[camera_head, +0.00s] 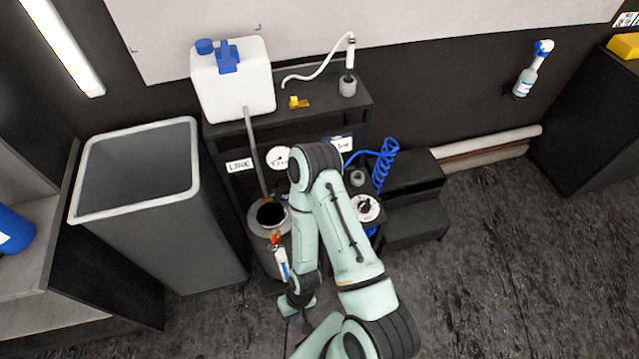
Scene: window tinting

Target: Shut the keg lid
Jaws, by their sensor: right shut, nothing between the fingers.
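The keg (262,255) is a grey metal vessel standing on the floor, left of my right arm. Its round mouth shows dark and uncovered, with a pale rim around it. A red fitting and a white-and-blue label sit on its front. I cannot clearly pick out the lid; my arm hides part of the keg's right side. My right gripper (294,318) is small and partly hidden at the bottom of the forearm, low in front of the keg. It is shut and empty. My left gripper is not in view.
A tall grey bin (135,208) stands left of the keg. A white jug (232,85) sits on the black bench behind, with a grey rod (256,150) slanting towards the keg. A blue coiled hose (385,163) is right of my arm. The right floor is clear.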

